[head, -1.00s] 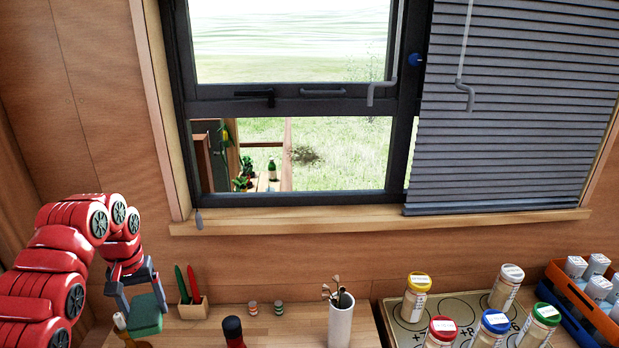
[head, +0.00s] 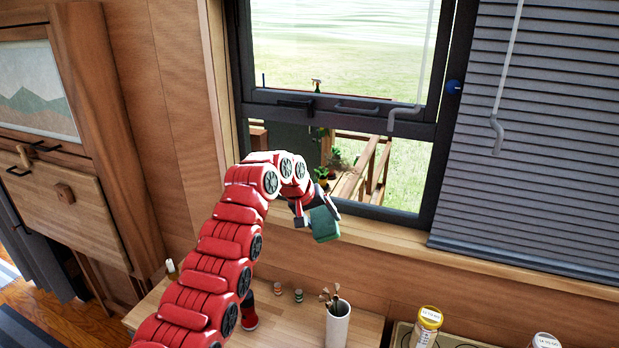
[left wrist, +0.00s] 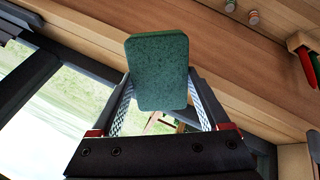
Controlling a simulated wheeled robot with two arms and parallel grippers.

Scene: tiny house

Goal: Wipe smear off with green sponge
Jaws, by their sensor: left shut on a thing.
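The green sponge (head: 324,224) is held in my left gripper (head: 309,212), which is shut on it. The sponge is in front of the lower part of the window, close to the sill. In the left wrist view the sponge (left wrist: 158,70) sits between the two fingers and sticks out past their tips. A faint brownish smear (head: 341,158) appears on the lower window pane, above and slightly right of the sponge. I cannot tell whether the sponge touches the glass. My right gripper is not in view.
The wooden counter below holds a white cup (head: 338,324) with brushes, two small jars and a red bottle (head: 249,312) partly behind my arm. Lidded jars (head: 427,325) stand at the right. A blind (head: 560,130) covers the window's right side. A cabinet stands at left.

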